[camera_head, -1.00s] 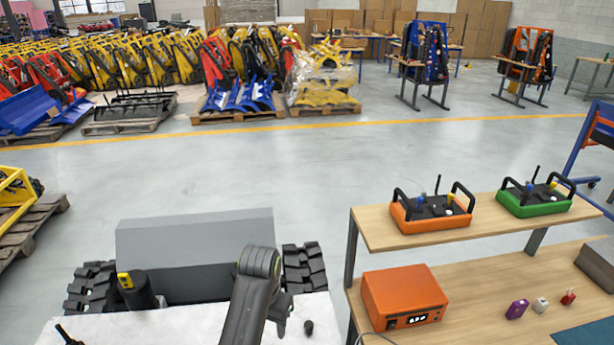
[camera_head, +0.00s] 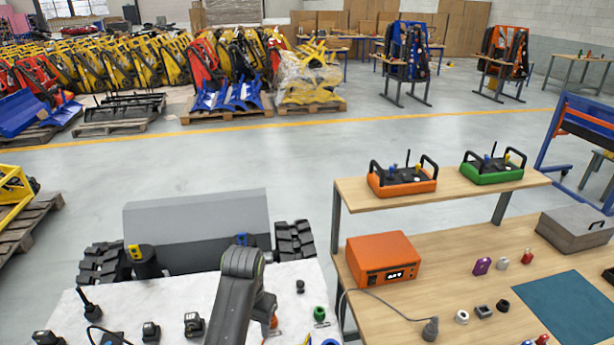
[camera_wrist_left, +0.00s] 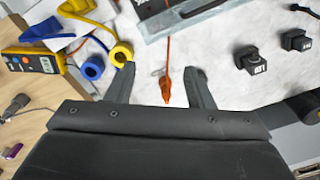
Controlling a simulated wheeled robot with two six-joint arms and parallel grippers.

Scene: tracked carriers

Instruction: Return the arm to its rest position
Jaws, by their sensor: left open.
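My left arm reaches over a white work surface (camera_head: 180,294) in the head view. My left gripper (camera_head: 268,308) is partly hidden by its own arm there. In the left wrist view the gripper (camera_wrist_left: 161,76) is open, with its two dark fingers apart. A thin orange item with a cord (camera_wrist_left: 166,90) shows between the fingers from this angle. I cannot tell how far below them it is, and nothing looks clamped. My right gripper is in neither view.
A wooden bench with an orange box (camera_head: 382,259) and a shelf with orange (camera_head: 402,186) and green (camera_head: 492,174) controllers stands at the right. A tracked carrier (camera_head: 197,230) stands behind the white surface. Yellow and blue rolls and a yellow meter (camera_wrist_left: 33,62) lie near the gripper.

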